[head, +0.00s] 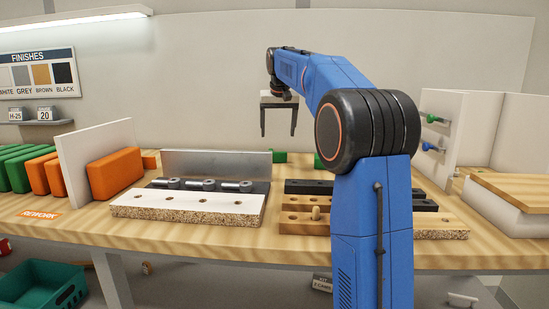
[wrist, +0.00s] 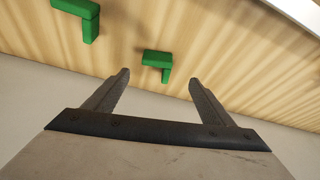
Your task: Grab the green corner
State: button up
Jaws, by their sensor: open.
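Two green L-shaped corners lie on the wooden bench. In the wrist view, one green corner (wrist: 156,58) is just beyond the fingertips and in line with the gap between them. The other green corner (wrist: 77,8) is at the top left, partly cut off by the frame edge. In the head view, one green corner (head: 279,157) shows small behind the boards, and another green piece (head: 318,160) is partly hidden by my arm. My gripper (head: 278,135) points down above the back of the bench. It is open and empty, and its fingers (wrist: 159,76) show apart in the wrist view.
A metal upright plate (head: 215,164) stands left of the gripper, behind a white drilled board (head: 187,206). Dark and wooden drilled boards (head: 300,216) lie at the front right. Orange and green blocks (head: 115,172) stand at the left. A white panel (head: 440,135) stands right.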

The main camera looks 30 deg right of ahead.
send_over(278, 153)
jog(key=s, duration=0.1)
jog(key=f, duration=0.5)
jog(key=shift+a+f, duration=0.25)
jog(key=shift+a, duration=0.15)
jog(key=shift+s+d+x, duration=0.1)
jog(key=shift+x, duration=1.25)
jog(key=shift+s+d+x, duration=0.15)
jog(key=shift+x, duration=1.25)
jog(key=shift+c, duration=0.4)
jog(key=c, duration=1.1)
jog(key=shift+o, duration=0.2)
